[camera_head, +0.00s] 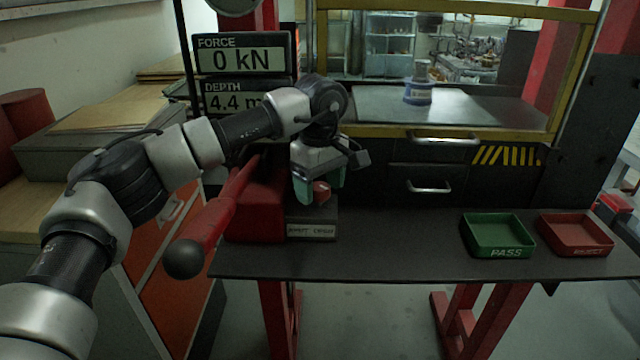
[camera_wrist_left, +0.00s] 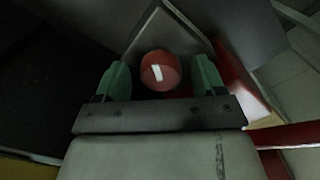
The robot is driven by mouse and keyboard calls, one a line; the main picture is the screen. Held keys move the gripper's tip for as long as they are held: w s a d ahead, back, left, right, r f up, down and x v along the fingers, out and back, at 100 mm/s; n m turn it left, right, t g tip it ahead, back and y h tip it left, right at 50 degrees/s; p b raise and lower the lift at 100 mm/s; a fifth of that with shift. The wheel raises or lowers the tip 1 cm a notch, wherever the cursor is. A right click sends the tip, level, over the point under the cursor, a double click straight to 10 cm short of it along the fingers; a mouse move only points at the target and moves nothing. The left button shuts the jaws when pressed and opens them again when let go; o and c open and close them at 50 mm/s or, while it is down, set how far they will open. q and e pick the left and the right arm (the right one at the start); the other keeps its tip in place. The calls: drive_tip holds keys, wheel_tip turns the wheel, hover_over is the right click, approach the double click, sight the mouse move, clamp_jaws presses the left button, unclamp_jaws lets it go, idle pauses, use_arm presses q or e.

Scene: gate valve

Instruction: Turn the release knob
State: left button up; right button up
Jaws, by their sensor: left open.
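The release knob (camera_head: 321,193) is a small red knob on the front of a grey labelled block (camera_head: 312,230) on the dark bench. In the left wrist view the knob (camera_wrist_left: 160,70) shows as a round red face with a white mark. My left gripper (camera_head: 322,183) is at the knob, its green fingers pointing down. In the left wrist view the open fingers (camera_wrist_left: 161,78) stand on either side of the knob, with gaps visible. I cannot tell how deep the knob sits between them. My right gripper is out of view.
A red lever (camera_head: 212,220) with a black ball end juts forward left of the block, beside a red base. A display (camera_head: 243,54) reads 0 kN. A green PASS tray (camera_head: 497,236) and a red tray (camera_head: 575,235) sit on the right. The bench middle (camera_head: 400,240) is clear.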

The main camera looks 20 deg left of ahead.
sight(319, 186)
use_arm(q)
wheel_tip(319, 186, up, 11)
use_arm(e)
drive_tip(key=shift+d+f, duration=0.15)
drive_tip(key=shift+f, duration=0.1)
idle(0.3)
use_arm(q)
drive_tip(key=shift+f, duration=0.15)
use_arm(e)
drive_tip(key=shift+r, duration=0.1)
